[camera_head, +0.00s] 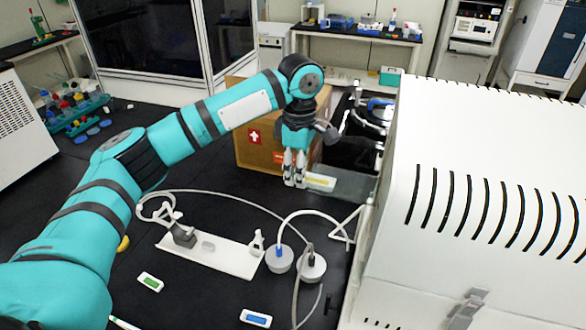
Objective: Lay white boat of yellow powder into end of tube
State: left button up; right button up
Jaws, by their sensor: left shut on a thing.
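My left gripper (295,182) reaches in from the left and points down beside the tube, shut on the white boat. The boat (321,181) is small and pale, with a yellow strip showing, just right of my fingertips. It lies at or in the left end of a pale, see-through tube (352,187), which runs toward the big white machine. I cannot tell whether the boat rests on the tube wall or is held just above it. My right gripper is not in view.
The white slotted machine (480,220) fills the right side. A cardboard box (262,150) stands close behind my gripper. In front lie a white stand plate (212,254), two round capped vessels (311,266) with hoses, and small displays (256,318). The dark bench at left is partly clear.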

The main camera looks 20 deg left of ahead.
pick_arm(q)
jog(key=shift+d, duration=0.2)
jog(key=o, duration=1)
jog(key=shift+r, duration=0.1)
jog(key=shift+r, duration=1.35)
jog(key=a+r, duration=0.2)
jog(key=r, duration=0.1)
jog(key=a+r, duration=0.1)
jog(key=r, duration=0.1)
jog(key=shift+s, duration=0.1)
